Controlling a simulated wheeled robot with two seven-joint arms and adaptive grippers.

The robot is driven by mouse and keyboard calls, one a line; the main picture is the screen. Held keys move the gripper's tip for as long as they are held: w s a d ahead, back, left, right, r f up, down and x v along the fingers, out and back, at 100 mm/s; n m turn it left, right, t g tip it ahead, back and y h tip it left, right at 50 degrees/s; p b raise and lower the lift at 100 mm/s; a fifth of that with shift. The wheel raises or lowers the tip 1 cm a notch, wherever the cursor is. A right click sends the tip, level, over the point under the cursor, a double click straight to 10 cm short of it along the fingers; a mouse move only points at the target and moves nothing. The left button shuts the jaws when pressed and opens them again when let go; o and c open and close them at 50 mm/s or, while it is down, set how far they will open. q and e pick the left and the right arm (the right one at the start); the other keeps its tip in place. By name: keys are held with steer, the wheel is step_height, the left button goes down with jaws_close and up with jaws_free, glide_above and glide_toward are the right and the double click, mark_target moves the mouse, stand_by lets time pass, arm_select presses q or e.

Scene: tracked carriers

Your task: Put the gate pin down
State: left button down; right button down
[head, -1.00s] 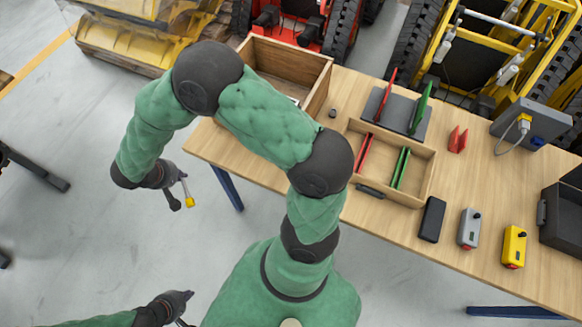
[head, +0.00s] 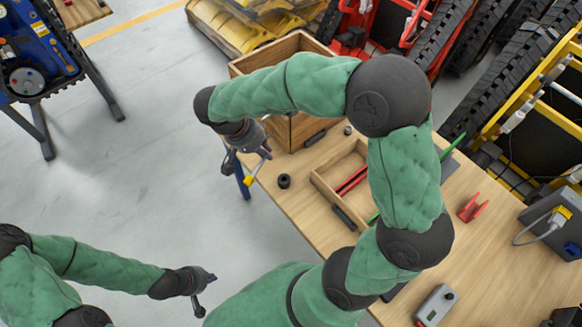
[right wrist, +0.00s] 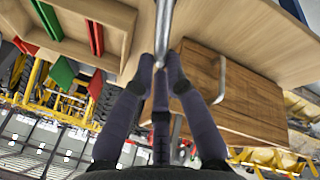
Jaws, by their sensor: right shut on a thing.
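My right gripper (head: 262,150) is shut on the gate pin, over the table's left edge in the head view. A small yellow part (head: 248,180) of what it holds hangs below the fingers. In the right wrist view the fingers (right wrist: 161,65) close on a thin metal rod (right wrist: 164,30), with wooden surfaces behind it. I cannot tell whether the pin touches the table. My left gripper (head: 208,278) is over the grey floor at lower left, away from the table; its jaw gap is too small to make out.
The wooden table (head: 285,210) bears a small black round piece (head: 284,181) near its left edge. A wooden box (head: 300,128) stands behind, and a divided tray (head: 325,188) lies to the right. A red bracket (head: 472,208) and a grey box (head: 545,222) are further right.

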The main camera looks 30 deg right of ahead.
steer(key=shift+w+d+f+b, duration=0.3)
steer(key=shift+d+f+b, duration=0.65)
steer(key=shift+d+f, duration=1.05)
steer(key=shift+w+d+f+b, duration=0.25)
steer(key=shift+d+f+b, duration=0.7)
steer(key=shift+d+f, duration=1.05)
steer(key=shift+w+d+f+b, duration=0.3)
steer(key=shift+d+f+b, duration=0.65)
steer(key=shift+d+f, duration=1.05)
steer(key=shift+f, duration=0.2)
steer(key=c, duration=1.7)
jaws_free()
steer(key=shift+f, duration=0.1)
steer(key=o, duration=0.4)
steer(key=shift+o, duration=0.2)
steer(key=shift+a, duration=0.1)
